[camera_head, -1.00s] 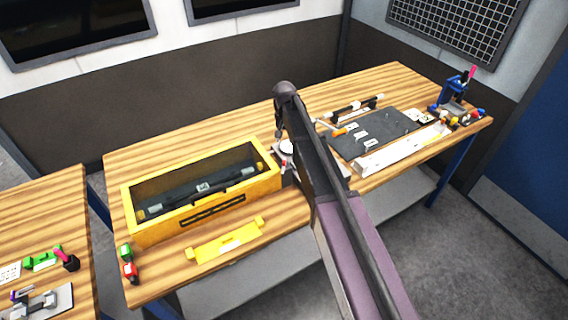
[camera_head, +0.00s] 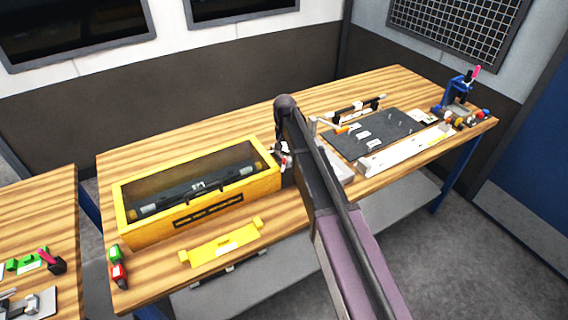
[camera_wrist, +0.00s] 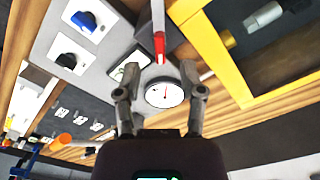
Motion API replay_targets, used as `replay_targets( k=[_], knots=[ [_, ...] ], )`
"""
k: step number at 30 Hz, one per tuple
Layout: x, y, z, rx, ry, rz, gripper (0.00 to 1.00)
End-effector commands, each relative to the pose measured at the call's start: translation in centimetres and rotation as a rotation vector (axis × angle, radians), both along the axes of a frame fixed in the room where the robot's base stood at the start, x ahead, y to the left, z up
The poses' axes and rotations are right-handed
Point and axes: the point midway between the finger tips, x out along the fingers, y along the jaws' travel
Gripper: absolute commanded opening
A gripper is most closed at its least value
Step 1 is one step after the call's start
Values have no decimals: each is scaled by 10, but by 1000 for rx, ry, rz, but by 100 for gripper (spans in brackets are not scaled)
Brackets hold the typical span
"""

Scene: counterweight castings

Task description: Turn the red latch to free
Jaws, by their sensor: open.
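In the wrist view a red latch (camera_wrist: 159,46) with a pale bar above it stands out on a grey panel. It lies between the lines of my two fingers, just beyond the fingertips. My gripper (camera_wrist: 160,74) is open, with nothing between its fingers. A round white dial (camera_wrist: 164,94) shows behind the fingers, below the latch. In the head view my arm hides most of the panel and the latch; I cannot tell the latch's angle to its marks.
A yellow-framed case (camera_head: 126,212) stands left of my arm, close beside the panel in the wrist view (camera_wrist: 217,50). A dark mat (camera_head: 385,130) and a long white block (camera_head: 405,151) lie to the right.

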Motion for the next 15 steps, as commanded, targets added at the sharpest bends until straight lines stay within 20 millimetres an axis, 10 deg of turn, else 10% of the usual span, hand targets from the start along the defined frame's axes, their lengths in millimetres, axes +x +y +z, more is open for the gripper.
replay_targets(
  k=[15],
  knots=[
    [0,0,-38,0,0,0,51]
  ],
)
